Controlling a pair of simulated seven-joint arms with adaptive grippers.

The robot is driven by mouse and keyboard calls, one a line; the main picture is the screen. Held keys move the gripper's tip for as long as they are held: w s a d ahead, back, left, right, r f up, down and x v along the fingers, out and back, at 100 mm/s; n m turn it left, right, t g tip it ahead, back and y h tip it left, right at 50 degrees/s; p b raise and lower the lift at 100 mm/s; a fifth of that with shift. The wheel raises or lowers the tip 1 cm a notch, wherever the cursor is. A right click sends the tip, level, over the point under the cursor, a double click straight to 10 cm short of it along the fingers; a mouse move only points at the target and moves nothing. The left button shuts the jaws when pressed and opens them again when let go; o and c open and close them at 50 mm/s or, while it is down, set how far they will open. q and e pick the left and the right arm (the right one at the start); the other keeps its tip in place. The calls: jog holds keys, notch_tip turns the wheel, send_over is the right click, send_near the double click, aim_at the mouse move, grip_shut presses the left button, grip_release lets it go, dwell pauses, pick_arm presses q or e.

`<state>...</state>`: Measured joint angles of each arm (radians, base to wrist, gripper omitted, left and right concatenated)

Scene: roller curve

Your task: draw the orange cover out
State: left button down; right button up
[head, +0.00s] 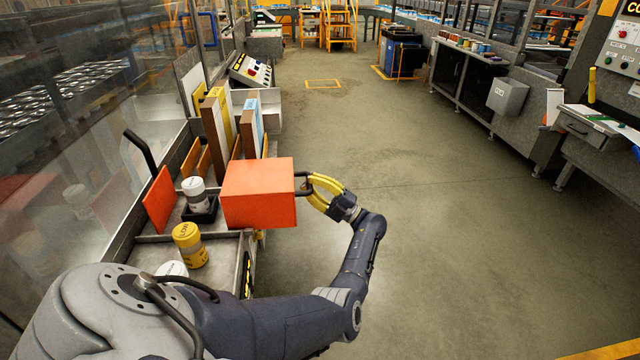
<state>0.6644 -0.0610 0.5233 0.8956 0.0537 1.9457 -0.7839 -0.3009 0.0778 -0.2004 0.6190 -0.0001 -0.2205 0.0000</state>
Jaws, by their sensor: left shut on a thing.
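The orange cover (257,192) is a box-shaped piece in the middle left of the head view, at the edge of the metal shelf. A dark handle sticks out from its right side. My left gripper (312,188), with yellow fingers, is shut on that handle from the right. My left arm curves in from the lower left and around the front of the cover. Whether the cover touches the shelf under it cannot be told. My right gripper is not in view.
A white-lidded jar (195,192) in a black holder and a yellow jar (188,243) stand left of the cover. An orange panel (159,200) stands farther left. Upright boards (217,135) stand behind. The floor (440,220) to the right is clear.

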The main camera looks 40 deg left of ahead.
pick_arm(q)
jog(key=shift+w+d+r, duration=0.2)
jog(key=shift+w+r, duration=0.05)
jog(key=shift+w, duration=0.1)
jog(key=c, duration=1.4)
grip_release()
jog(key=shift+f, duration=0.1)
jog(key=shift+o, duration=0.2)
jog(key=shift+s, duration=0.1)
jog(key=shift+f, duration=0.1)
jog(key=v, duration=0.7)
jog(key=shift+d, duration=0.15)
jog(key=shift+f, duration=0.1)
